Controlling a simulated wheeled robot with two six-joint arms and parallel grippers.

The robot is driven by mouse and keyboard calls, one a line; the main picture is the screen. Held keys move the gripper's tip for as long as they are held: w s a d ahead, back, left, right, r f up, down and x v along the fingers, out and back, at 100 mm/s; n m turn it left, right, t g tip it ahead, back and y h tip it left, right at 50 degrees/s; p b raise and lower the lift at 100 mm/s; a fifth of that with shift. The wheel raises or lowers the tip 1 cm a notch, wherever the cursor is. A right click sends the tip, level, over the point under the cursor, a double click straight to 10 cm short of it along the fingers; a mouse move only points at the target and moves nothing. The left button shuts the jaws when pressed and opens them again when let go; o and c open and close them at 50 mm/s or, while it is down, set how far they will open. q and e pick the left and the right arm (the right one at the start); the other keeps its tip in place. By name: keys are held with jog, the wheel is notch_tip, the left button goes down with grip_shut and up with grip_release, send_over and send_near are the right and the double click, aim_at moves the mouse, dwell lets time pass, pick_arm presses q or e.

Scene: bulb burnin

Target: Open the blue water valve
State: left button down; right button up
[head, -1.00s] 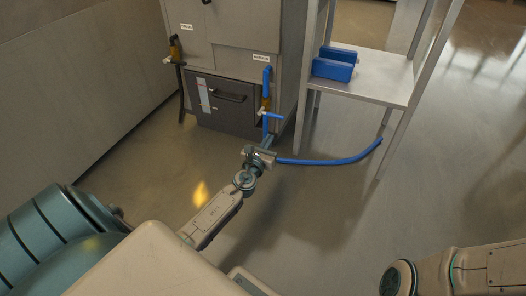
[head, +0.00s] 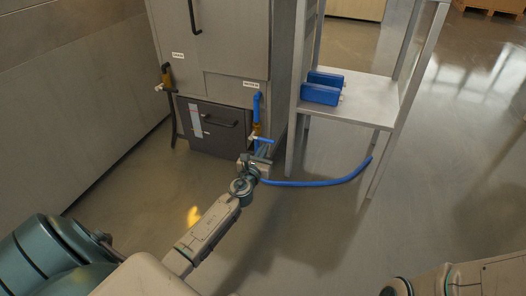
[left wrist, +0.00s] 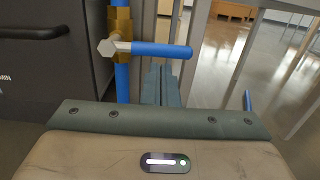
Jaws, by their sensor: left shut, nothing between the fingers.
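The blue water valve has a brass body (left wrist: 121,22) on a vertical blue pipe, with a hex nut at its front. Its blue lever (left wrist: 160,49) lies level, pointing right, across the pipe. In the head view the lever (head: 262,140) is at the cabinet's lower right corner. My left gripper (head: 264,153) is shut and empty, pointing toward the cabinet. In the left wrist view its closed fingers (left wrist: 161,84) appear just below the lever, right of the pipe; I cannot tell whether they touch it. My right gripper is out of view; only part of that arm shows at lower right.
A grey cabinet (head: 237,45) with a dark drawer front (head: 212,140) stands behind the valve. A second valve (head: 167,78) is on its left side. A metal shelf (head: 370,100) with blue boxes (head: 321,94) stands right. A blue hose (head: 325,183) curves over open floor.

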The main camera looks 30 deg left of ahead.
pick_arm(q)
jog(key=shift+d+r+n, duration=0.1)
jog(key=shift+r+n, duration=0.25)
jog(key=shift+n, duration=0.35)
jog(key=shift+d+r+n+p, duration=0.1)
jog(key=shift+r+n+p, duration=0.7)
jog(key=shift+n, duration=0.7)
jog(key=a+r+n+p, duration=0.2)
jog(key=r+n, duration=0.3)
jog(key=n, duration=0.8)
jog(key=shift+s+a+r+g+y+p, duration=0.2)
jog(key=shift+s+a+g+y+p, duration=0.15)
jog(key=shift+a, duration=0.6)
